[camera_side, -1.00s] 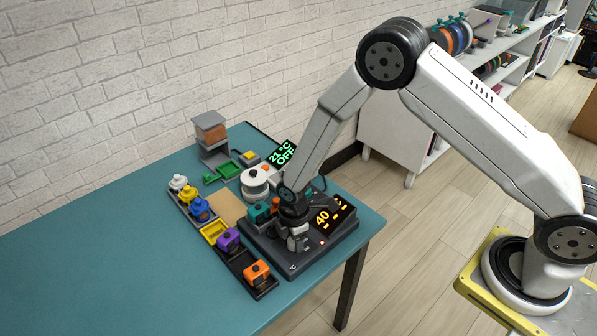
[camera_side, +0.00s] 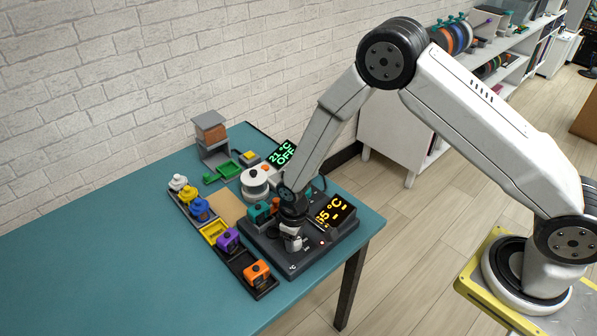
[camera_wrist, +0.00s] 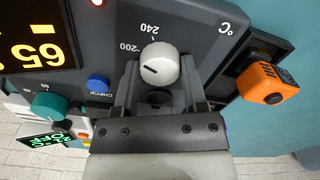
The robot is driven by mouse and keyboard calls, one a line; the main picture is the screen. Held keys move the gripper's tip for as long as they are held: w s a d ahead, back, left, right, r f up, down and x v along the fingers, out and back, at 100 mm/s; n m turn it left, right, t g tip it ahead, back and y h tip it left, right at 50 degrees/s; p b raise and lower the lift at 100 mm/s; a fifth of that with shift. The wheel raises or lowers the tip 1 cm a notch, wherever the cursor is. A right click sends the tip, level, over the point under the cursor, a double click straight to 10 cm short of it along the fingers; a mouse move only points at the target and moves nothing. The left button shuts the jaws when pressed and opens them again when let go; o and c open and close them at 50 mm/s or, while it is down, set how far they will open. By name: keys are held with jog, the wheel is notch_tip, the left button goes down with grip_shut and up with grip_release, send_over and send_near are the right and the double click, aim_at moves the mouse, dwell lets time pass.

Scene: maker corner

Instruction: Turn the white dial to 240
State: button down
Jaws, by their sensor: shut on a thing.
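The white dial (camera_wrist: 159,65) sits on the dark control panel (camera_wrist: 190,25), beside printed marks 200 and 240. A short dark line shows on the dial's face, on its left side in the wrist view, not toward the 240 mark. My gripper (camera_wrist: 160,85) is shut on the dial, a finger on each side. In the side view my gripper (camera_side: 292,236) stands over the panel's near part and mostly hides the dial. The amber display (camera_side: 335,210) shows a reading ending in 5 °C with dashes below; part is covered by my wrist. The display also shows in the wrist view (camera_wrist: 35,45).
A teal knob (camera_wrist: 48,105) and a blue CHECK button (camera_wrist: 98,84) are on the same panel. An orange block (camera_wrist: 268,82) sits in a tray close beside it. Purple (camera_side: 228,239) and other coloured pieces stand left. The table's left front (camera_side: 120,280) is clear.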

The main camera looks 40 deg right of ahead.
jog(key=m, duration=0.3)
jog(key=shift+m, duration=2.2)
jog(key=shift+c, duration=0.7)
grip_release()
jog(key=shift+r, duration=0.15)
jog(key=shift+r, duration=3.8)
